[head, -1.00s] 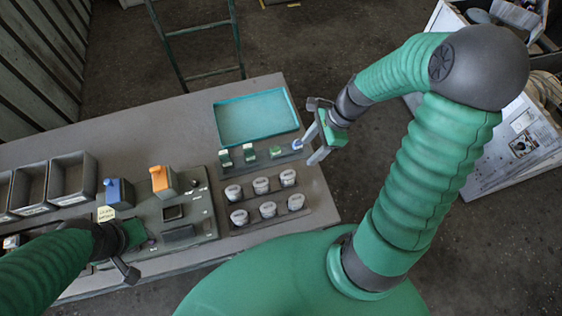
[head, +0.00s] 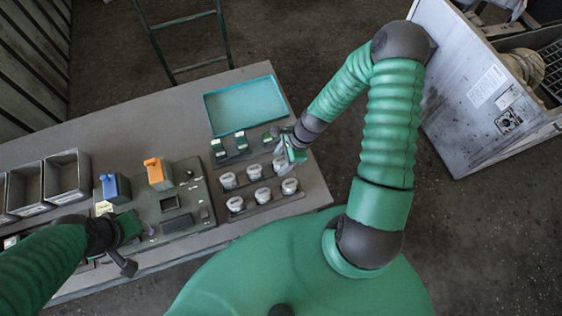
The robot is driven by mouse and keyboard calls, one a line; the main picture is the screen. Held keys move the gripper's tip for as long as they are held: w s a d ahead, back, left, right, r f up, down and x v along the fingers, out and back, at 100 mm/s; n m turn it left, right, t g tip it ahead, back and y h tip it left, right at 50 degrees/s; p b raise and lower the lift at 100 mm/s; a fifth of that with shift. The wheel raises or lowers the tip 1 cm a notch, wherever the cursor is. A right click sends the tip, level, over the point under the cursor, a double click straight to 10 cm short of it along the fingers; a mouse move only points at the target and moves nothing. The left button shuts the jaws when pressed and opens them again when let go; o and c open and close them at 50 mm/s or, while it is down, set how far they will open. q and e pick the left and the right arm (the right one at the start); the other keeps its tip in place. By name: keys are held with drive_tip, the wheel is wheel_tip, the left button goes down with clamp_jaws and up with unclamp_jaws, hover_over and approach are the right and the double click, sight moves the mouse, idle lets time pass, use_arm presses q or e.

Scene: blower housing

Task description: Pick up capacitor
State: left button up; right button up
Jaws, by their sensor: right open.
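Several white round-topped cylinders, which look like the capacitors, stand upright in two dark racks on the grey table. The back-row right cylinder (head: 280,164) is partly covered by my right gripper (head: 284,158). The front row holds a left (head: 235,204), a middle (head: 262,195) and a right cylinder (head: 289,186). My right gripper is open, with its fingers down at the back-row right cylinder; I cannot tell whether they touch it. My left gripper (head: 130,250) is at the table's front edge, by the device panel. Its jaws are unclear.
A teal tray (head: 245,105) lies behind a rack of small green parts (head: 240,142). A panel with a blue block (head: 115,188) and an orange block (head: 159,173) is left of the cylinders. Grey bins (head: 67,176) stand further left. A white cabinet (head: 475,95) is at the right.

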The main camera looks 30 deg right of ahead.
drive_tip(key=shift+w+a, duration=0.1)
drive_tip(key=shift+c, duration=1.5)
drive_tip(key=shift+d, duration=0.2)
clamp_jaws()
drive_tip(key=shift+r, duration=0.1)
